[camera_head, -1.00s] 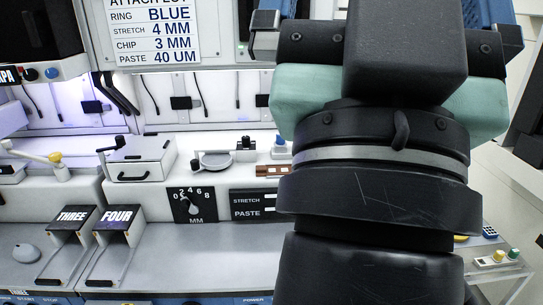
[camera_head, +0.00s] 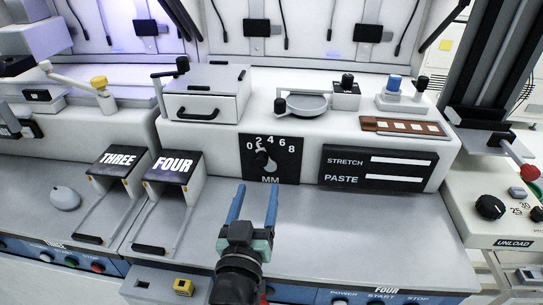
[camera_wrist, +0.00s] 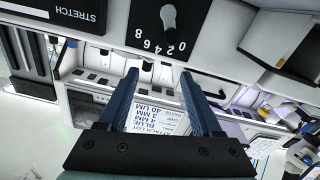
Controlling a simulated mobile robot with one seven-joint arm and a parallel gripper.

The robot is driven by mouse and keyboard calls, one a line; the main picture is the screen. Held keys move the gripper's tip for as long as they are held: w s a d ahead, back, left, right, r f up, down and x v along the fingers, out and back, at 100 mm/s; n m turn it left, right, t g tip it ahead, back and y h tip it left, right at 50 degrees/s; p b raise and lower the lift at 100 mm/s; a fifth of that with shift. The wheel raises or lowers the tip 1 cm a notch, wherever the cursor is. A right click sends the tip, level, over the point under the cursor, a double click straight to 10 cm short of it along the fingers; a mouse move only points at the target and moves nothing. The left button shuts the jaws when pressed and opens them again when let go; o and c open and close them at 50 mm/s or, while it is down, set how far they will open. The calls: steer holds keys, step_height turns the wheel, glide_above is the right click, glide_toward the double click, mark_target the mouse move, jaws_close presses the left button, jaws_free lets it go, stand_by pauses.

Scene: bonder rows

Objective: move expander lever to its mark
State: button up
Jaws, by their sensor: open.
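The expander lever (camera_head: 262,157) is a short dark knob with a grey part on a black plate marked 0, 2, 4, 6, 8 and MM (camera_head: 290,168). Its end appears to lie near the 0 and 2; the exact setting is hard to tell. The lever (camera_wrist: 169,18) shows upside down in the wrist view, beyond the fingertips. My gripper (camera_head: 254,192) has two blue fingers, apart and empty, in front of and just below the plate. In the wrist view my gripper (camera_wrist: 159,78) is also open with nothing between the fingers.
An upside-down lot sign (camera_wrist: 157,120) reads 4 MM among its lines. Bins THREE (camera_head: 118,160) and FOUR (camera_head: 172,168) stand left of the plate. A STRETCH and PASTE panel (camera_head: 345,179) is on its right. The grey worktop (camera_head: 390,235) is clear.

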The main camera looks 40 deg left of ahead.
mark_target(260, 163)
steer(key=shift+g, duration=0.3)
steer(key=x, duration=0.4)
steer(key=f+x, duration=0.1)
steer(key=x, duration=0.3)
steer(key=a+f+x, duration=0.1)
steer(key=x, duration=0.3)
steer(key=shift+a+f, duration=0.2)
jaws_close()
steer(key=shift+f+n, duration=0.1)
steer(key=shift+n, duration=0.2)
